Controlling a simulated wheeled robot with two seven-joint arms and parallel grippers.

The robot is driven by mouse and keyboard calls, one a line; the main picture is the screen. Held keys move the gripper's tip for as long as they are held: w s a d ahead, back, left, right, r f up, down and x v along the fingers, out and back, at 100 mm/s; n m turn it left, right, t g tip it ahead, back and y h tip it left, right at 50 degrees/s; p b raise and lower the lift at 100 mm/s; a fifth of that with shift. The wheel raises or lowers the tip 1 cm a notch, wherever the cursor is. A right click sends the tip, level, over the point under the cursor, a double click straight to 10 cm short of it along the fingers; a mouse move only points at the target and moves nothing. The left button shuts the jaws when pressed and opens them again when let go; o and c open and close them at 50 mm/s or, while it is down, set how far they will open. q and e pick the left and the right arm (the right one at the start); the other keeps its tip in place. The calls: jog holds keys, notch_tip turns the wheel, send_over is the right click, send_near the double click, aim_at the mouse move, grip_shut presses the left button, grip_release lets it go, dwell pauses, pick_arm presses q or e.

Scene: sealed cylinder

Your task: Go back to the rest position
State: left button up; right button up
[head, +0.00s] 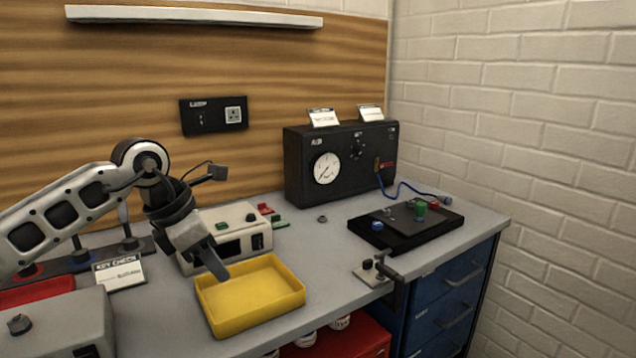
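My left arm comes in from the left, and its gripper (216,266) points down, just above or beside the back left corner of the yellow tray (250,291). The tray looks empty. The gripper is seen at an angle, so I cannot tell whether its fingers are apart; I see nothing held in it. My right gripper is out of view. A black plate (405,229) with a green part and a blue part lies on the right of the bench. A blue hose (409,187) runs near it from the black gauge box (340,163).
A beige box (235,228) stands right behind my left gripper. A grey box (62,328) and a "KEY CHECK" card (119,274) are at the left. A small clamp (376,270) sits at the front edge. The grey bench (320,243) is clear between tray and plate.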

pick_arm(q)
jog(key=s+d+f+n+h, duration=0.2)
jog(key=s+d+n+h, duration=0.3)
jog(key=d+h, duration=0.4)
jog(key=s+d+f+n+h, duration=0.1)
jog(key=s+d+n+h, duration=0.5)
jog(key=d, duration=0.4)
jog(key=a+f+n+t+y, duration=0.5)
jog(key=f+n+t, duration=0.15)
jog(key=n, duration=0.55)
jog(key=a+f+n+t+y, duration=0.5)
jog(key=n+t, duration=0.3)
jog(key=n, duration=0.4)
jog(key=s+a+f+n+g+y, duration=0.3)
jog(key=s+f+n, duration=0.2)
jog(key=f, duration=0.3)
jog(key=s+a+f+n+g+y, duration=0.3)
jog(key=s+a+f+n, duration=0.1)
jog(key=s+f, duration=0.4)
jog(key=shift+s+n, duration=0.25)
jog(key=shift+n, duration=0.15)
